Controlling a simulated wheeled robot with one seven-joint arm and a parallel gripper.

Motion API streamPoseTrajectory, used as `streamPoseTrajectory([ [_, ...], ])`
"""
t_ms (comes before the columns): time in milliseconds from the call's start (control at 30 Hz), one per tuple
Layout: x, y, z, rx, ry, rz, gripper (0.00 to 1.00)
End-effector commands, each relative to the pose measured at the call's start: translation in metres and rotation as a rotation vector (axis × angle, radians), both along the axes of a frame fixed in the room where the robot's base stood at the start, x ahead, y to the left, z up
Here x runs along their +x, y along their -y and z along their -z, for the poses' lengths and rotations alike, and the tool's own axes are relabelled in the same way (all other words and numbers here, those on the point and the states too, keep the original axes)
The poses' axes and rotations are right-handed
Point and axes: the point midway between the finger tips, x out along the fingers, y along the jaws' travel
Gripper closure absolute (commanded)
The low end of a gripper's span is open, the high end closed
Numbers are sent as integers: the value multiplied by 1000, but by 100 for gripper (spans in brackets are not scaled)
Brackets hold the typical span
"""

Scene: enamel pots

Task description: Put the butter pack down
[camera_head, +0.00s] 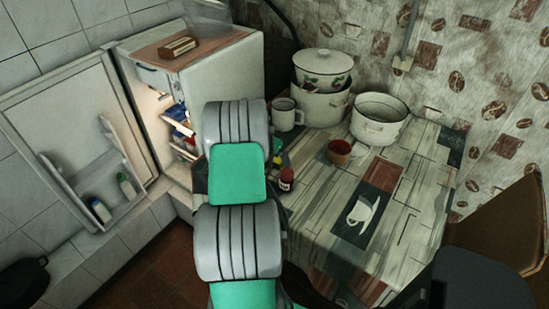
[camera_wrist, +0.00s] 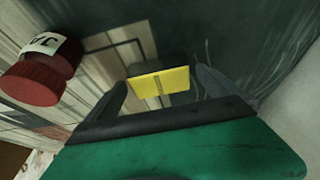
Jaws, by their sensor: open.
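The butter pack (camera_wrist: 158,84) is a small block with a yellow face, seen in the middle of the wrist view. My gripper (camera_wrist: 160,77) is open, with one dark finger on each side of the pack. Gaps show between the pack and both fingers. The pack appears to be on the dark part of the tabletop, but its underside is hidden. In the head view my arm hides the gripper, and I cannot make out the pack clearly.
A red-lidded jar (camera_head: 286,180) stands close by; it also shows in the wrist view (camera_wrist: 42,72). The table (camera_head: 318,215) also holds a reddish cup (camera_head: 340,153), a white mug (camera_head: 284,114) and enamel pots (camera_head: 379,122). The open fridge (camera_head: 215,85) stands left. The table's front right is clear.

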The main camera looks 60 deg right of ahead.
Motion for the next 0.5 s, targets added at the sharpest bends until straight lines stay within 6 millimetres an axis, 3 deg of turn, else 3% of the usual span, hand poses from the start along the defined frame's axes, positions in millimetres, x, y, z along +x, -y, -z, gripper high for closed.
streamPoseTrajectory([
  [200, 0, 1, 2, -1, 1, 1, 0],
  [500, -1, 1, 1, -1, 0, 1, 25],
])
